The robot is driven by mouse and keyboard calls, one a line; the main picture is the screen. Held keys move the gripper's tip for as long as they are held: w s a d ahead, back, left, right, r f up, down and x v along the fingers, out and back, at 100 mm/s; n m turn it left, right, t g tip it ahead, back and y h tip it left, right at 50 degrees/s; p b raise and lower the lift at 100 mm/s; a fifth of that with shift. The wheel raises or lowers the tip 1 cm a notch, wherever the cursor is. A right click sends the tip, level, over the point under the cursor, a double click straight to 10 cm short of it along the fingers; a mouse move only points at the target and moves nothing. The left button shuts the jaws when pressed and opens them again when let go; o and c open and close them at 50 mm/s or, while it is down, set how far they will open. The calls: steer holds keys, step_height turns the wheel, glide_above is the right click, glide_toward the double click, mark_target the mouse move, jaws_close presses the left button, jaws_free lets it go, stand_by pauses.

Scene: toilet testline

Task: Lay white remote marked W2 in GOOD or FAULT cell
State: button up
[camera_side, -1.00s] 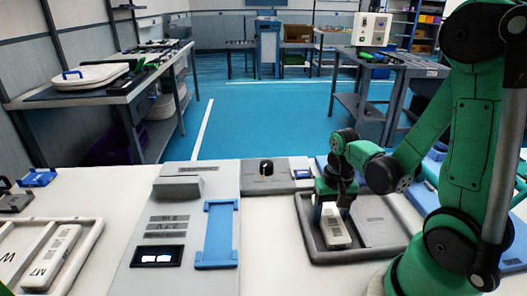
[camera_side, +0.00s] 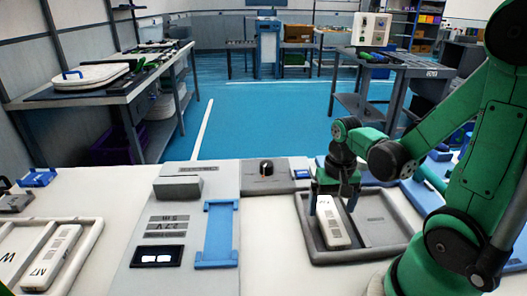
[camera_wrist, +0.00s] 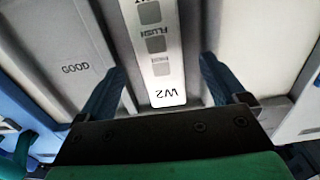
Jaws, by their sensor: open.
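The white remote (camera_side: 336,229) lies in the left cell of the grey two-cell tray (camera_side: 306,240) in the side view. In the wrist view the remote (camera_wrist: 157,60) shows W2 and grey buttons. The neighbouring cell, left in the wrist view, is marked GOOD (camera_wrist: 76,68) and is empty. No label shows for the remote's own cell. My gripper (camera_side: 332,197) is over the remote's far end. In the wrist view its dark fingers (camera_wrist: 160,80) stand open on either side of the remote, with gaps.
A blue cradle (camera_side: 218,235) on the grey test panel is empty. A black display (camera_side: 157,256) with two white patches sits beside it. A white tray (camera_side: 92,240) at the left holds another remote, marked M7 (camera_side: 52,258). A grey box with a black knob (camera_side: 266,166) stands behind.

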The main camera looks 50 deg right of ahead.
mark_target(330, 217)
step_height(330, 217, up, 9)
steer(key=w+a+r+n+t, duration=0.1)
steer(key=w+a+n+t, duration=0.5)
steer(key=a+n, duration=0.3)
steer(key=shift+w+a+t, duration=0.15)
steer(key=shift+a+t, duration=0.2)
steer(key=shift+t, duration=0.25)
steer(key=shift+r, duration=0.1)
stand_by(0.6)
